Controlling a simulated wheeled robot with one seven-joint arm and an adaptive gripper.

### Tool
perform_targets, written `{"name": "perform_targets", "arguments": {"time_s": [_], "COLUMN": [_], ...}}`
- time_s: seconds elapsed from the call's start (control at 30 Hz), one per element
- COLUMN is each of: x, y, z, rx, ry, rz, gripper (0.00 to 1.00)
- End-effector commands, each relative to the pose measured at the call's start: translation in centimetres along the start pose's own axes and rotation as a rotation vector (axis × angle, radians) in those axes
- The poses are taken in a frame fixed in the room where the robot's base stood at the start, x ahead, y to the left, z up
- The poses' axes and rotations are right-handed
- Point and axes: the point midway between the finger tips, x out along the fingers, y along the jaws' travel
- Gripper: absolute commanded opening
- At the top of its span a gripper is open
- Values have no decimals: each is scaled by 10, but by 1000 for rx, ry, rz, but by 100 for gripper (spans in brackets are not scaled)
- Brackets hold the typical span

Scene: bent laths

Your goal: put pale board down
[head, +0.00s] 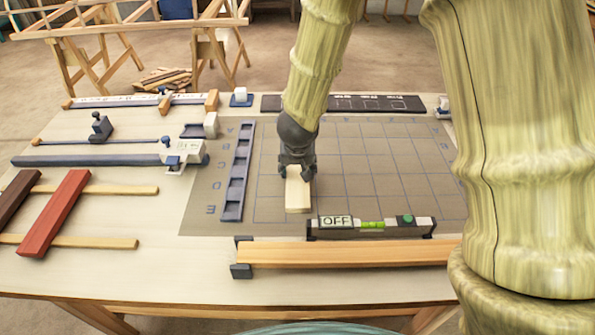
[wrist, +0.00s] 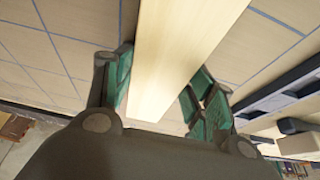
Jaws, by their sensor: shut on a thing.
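The pale board (head: 298,191) is a short, light wooden piece over the gridded mat (head: 340,215) in the head view. My gripper (head: 297,168) is shut on it near its far end, and the board points toward the table's front. In the wrist view my gripper (wrist: 165,95) has its green-padded fingers on either side of the board (wrist: 180,45), which runs up out of the picture. I cannot tell whether the board touches the mat or hangs just above it.
A slotted dark rack (head: 237,172) stands left of the board. Red (head: 56,212) and dark brown boards rest on two strips at far left. The mat's right side is clear.

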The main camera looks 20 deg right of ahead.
Motion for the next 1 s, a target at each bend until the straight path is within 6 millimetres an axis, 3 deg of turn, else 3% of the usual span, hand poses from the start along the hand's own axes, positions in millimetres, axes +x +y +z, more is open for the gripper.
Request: {"name": "perform_targets", "arguments": {"time_s": [0.37,0.4,0.5,0.83,1.0], "x": [2,2,2,0,-12], "y": [0,0,0,0,0], "z": [1,1,1,0,-2], "rx": [0,0,0,0,-1], "ry": [0,0,0,0,3], "rz": [0,0,0,0,1], "gripper": [22,62,76,76,76]}}
